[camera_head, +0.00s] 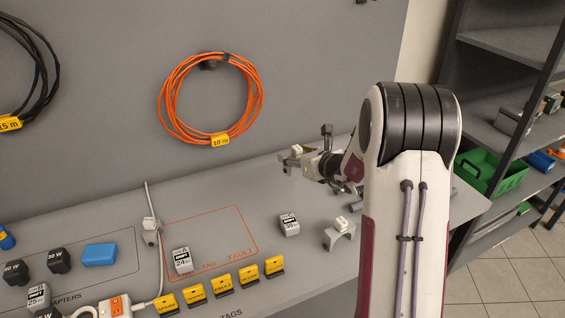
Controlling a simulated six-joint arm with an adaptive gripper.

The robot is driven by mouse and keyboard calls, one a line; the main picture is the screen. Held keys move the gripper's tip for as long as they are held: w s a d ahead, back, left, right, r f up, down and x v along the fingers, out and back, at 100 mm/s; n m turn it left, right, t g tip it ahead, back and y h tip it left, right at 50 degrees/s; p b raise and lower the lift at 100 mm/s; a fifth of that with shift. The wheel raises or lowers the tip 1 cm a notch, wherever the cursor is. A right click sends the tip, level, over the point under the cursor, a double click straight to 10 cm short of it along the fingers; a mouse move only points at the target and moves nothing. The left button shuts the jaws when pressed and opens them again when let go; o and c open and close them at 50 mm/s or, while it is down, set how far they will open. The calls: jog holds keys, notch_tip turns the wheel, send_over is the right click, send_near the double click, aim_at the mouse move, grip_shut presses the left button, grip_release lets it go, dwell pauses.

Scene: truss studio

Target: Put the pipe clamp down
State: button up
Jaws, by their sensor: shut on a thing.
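My gripper (310,163) is raised over the back of the grey bench, left of my upper arm link. The clamp seems to be clear of the bench. Its lower part and the fingertips are small and partly hidden. A similar grey arched piece with a white top (340,235) stands on the bench nearer the front, apart from my gripper.
An orange-outlined area (212,240) on the bench holds a small white-topped block (182,260); another block (289,224) stands right of it. Several yellow tags (222,280) line the front. Grey pipe-like pieces lie near my arm. An orange cable coil (170,100) hangs behind.

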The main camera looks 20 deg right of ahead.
jog(key=shift+a, duration=0.1)
jog(key=a+n+y, duration=0.3)
jog(key=a+y, duration=0.1)
jog(key=a, duration=2.6)
jog(key=shift+r+n+g, duration=0.15)
jog(key=shift+n+g, duration=0.15)
jog(key=shift+g, duration=0.1)
jog(key=shift+f, duration=3.15)
jog(key=shift+f, duration=0.1)
jog(key=shift+f, duration=1.75)
